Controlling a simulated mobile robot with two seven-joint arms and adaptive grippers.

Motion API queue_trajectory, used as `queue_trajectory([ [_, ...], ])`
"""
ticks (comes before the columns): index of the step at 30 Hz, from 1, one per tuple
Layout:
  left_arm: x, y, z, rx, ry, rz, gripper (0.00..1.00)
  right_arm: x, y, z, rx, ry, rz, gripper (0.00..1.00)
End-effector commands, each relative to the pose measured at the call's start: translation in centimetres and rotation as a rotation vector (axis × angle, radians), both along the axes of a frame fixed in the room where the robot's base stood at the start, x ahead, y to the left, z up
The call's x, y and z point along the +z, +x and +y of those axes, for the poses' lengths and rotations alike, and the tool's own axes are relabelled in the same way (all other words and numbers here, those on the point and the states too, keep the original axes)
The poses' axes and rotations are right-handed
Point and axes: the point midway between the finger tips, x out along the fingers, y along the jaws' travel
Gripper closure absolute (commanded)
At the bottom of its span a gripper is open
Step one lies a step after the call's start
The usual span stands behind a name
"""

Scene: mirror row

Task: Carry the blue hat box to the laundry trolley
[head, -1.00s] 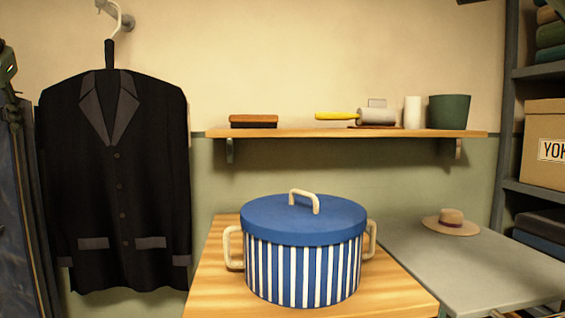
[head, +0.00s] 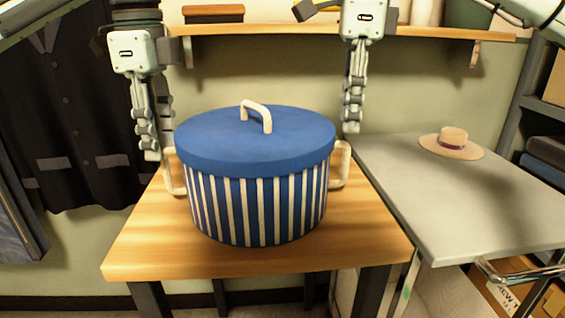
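The blue hat box (head: 258,205) has white stripes, a blue lid with a cream top handle, and a cream handle on each side. It stands upright on a wooden table (head: 230,262). My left gripper (head: 158,152) points down beside the box's left handle (head: 172,178), its two fingers apart. My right gripper (head: 351,128) points down by the top of the right handle (head: 342,160). It is seen edge-on, so its opening is unclear. Neither clearly holds a handle. A grey-topped stand (head: 470,205) with a metal bar at right may be the laundry trolley.
A straw hat (head: 451,143) lies on the grey top, which is otherwise clear. A wall shelf (head: 270,30) with a brush (head: 213,13) runs behind the box. A dark jacket (head: 80,130) hangs at left. Cardboard boxes (head: 505,290) sit low at right.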

Motion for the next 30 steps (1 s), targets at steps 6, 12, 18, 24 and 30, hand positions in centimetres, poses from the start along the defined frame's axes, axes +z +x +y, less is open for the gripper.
queue_trajectory([
  [6,-0.3,-0.5,-0.2,-0.028,0.001,0.02,0.63,-0.4,0.3,-0.2,0.021,-0.021,-0.008,0.64],
  [12,-0.5,-0.4,-0.2,-0.026,0.0,0.019,0.63,-0.6,0.3,-0.2,0.019,-0.02,-0.006,0.64],
  [18,-2.8,-0.4,-0.1,-0.024,0.0,0.019,0.63,-2.8,0.3,-0.2,0.019,-0.019,-0.004,0.64],
  [24,-5.8,-0.4,0.0,-0.023,0.0,0.018,0.63,-5.9,0.3,-0.2,0.018,-0.018,-0.005,0.64],
  [30,-7.7,-0.4,-0.1,-0.023,0.0,0.017,0.63,-7.7,0.3,-0.2,0.017,-0.019,-0.007,0.64],
])
